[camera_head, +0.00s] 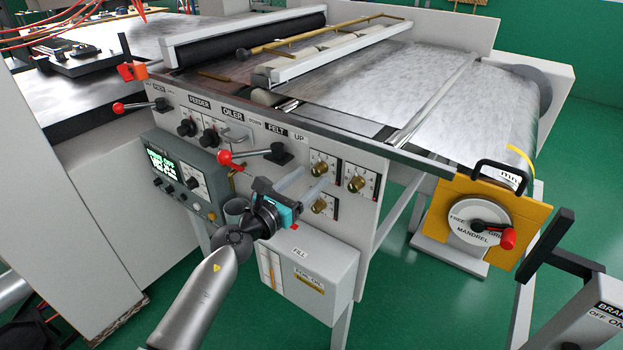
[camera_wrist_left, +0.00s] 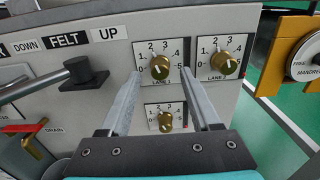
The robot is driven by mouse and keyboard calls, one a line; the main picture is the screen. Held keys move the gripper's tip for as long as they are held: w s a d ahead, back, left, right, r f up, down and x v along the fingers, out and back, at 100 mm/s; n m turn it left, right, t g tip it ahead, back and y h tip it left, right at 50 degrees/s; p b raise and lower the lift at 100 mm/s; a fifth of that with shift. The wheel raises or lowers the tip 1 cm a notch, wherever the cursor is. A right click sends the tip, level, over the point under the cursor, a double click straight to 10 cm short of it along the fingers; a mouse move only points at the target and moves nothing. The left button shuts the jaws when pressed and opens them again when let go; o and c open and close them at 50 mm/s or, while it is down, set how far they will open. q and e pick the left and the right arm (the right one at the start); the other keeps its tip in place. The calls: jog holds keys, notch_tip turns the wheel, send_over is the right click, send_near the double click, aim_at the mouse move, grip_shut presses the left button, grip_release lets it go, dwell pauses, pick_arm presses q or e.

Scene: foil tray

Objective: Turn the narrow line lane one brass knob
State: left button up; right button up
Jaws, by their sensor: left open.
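Three brass knobs on white numbered dials sit on the grey front panel (camera_head: 300,150). The upper-left lane one knob (camera_head: 319,169) shows in the left wrist view (camera_wrist_left: 160,68) under a 0 to 5 scale. The upper-right knob (camera_head: 356,183) is also clear in the wrist view (camera_wrist_left: 225,64). The lower knob (camera_head: 319,206) has its label partly out of sight. My left gripper (camera_head: 309,179) is open and empty, its fingers pointing at the panel. In the wrist view its fingertips (camera_wrist_left: 160,76) lie either side of the lane one knob; contact cannot be told.
A red-balled felt lever (camera_head: 245,155) juts out left of the fingers. A grey oil box (camera_head: 312,270) is below the gripper. A yellow mandrel plate (camera_head: 480,220) with a handle stands to the right. Open green floor lies between panel and plate.

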pick_arm(q)
jog(key=shift+x, duration=0.75)
grip_shut()
